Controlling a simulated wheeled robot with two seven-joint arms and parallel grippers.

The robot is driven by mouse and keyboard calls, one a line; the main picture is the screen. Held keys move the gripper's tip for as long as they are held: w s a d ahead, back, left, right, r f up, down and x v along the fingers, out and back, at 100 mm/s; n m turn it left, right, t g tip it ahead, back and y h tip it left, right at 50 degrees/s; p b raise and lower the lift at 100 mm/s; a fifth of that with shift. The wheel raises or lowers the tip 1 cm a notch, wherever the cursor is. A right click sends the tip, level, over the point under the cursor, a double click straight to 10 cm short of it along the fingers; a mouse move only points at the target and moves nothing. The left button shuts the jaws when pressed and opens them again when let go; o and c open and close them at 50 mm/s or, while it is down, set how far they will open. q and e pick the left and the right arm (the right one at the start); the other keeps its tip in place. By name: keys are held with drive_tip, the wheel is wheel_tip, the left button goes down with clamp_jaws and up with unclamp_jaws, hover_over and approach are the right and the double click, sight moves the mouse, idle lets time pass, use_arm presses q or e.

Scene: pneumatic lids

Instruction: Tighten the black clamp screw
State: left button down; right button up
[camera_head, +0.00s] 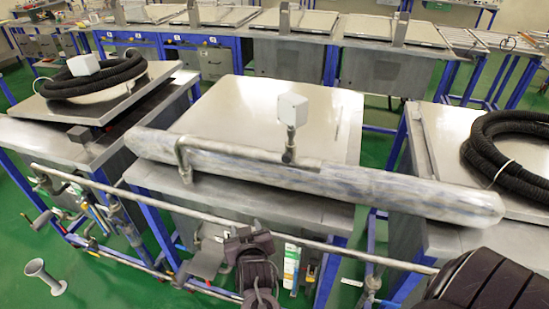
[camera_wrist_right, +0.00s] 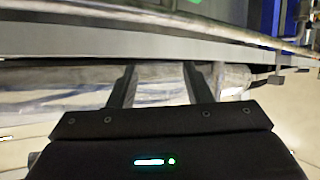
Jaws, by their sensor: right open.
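I cannot make out the black clamp screw for certain in either view. A small dark fitting (camera_wrist_right: 276,77) shows at the right of the wrist view, beside a metal edge; I cannot tell whether it is the screw. My right gripper (camera_head: 249,243) is low in the head view, in front of the middle bench by the long rail. In the wrist view its two dark fingers (camera_wrist_right: 160,72) stand apart and hold nothing. A pale, blue-streaked surface shows beyond and between them. My left gripper is not in view.
A long grey-white cylinder (camera_head: 340,182) lies across the middle bench (camera_head: 240,105). A bent metal pipe (camera_head: 230,149) and a white box on a post (camera_head: 293,109) are above it. A long rail (camera_head: 330,249) crosses in front. Black hoses lie on the left (camera_head: 120,75) and right benches (camera_head: 480,155).

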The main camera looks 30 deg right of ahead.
wheel_tip(320, 180, up, 10)
drive_tip(key=d+m+h, duration=0.3)
drive_tip(key=h, duration=0.1)
drive_tip(key=m+g+h+p, duration=0.1)
drive_tip(key=m+h+p, duration=0.1)
drive_tip(key=m+h, duration=0.3)
approach(286, 160)
drive_tip(key=w+d+n, duration=0.1)
drive_tip(key=w+d, duration=0.1)
drive_tip(key=shift+h, duration=0.3)
drive_tip(key=p+x, duration=0.2)
drive_tip(key=x, duration=0.4)
drive_tip(key=shift+f+p, duration=0.2)
drive_tip(key=shift+p, duration=0.2)
drive_tip(key=shift+w+d+f, duration=0.1)
drive_tip(key=shift+w+d, duration=0.05)
drive_tip(key=shift+d, duration=0.15)
drive_tip(key=shift+c, duration=0.4)
